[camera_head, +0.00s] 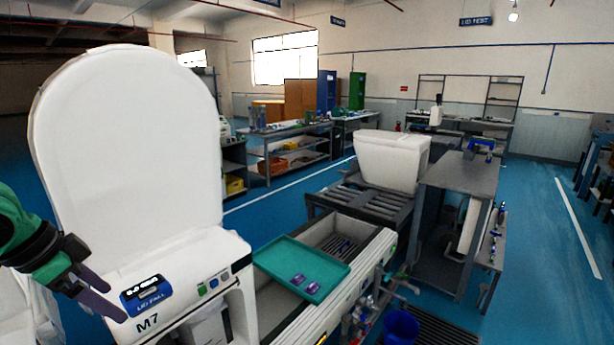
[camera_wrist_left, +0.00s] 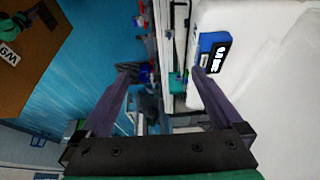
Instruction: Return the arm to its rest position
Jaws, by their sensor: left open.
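My left gripper (camera_head: 118,303) is at the left of the head view, in front of the white toilet test station (camera_head: 205,285). Its two dark fingers are apart with nothing between them. In the left wrist view the left gripper (camera_wrist_left: 162,76) is open, its right fingertip near the blue display (camera_wrist_left: 214,52) in the picture. The blue display (camera_head: 146,295) also shows in the head view, above the marking M7, close to the fingertips; I cannot tell whether they touch. The white toilet lid (camera_head: 130,150) stands raised. My right gripper is not in view.
A green tray (camera_head: 280,255) with small purple pieces lies on the line right of the station. A blue bin (camera_head: 400,327) stands on the floor. A white toilet tank (camera_head: 390,160) and a grey bench (camera_head: 460,174) are farther back. Blue floor is open at right.

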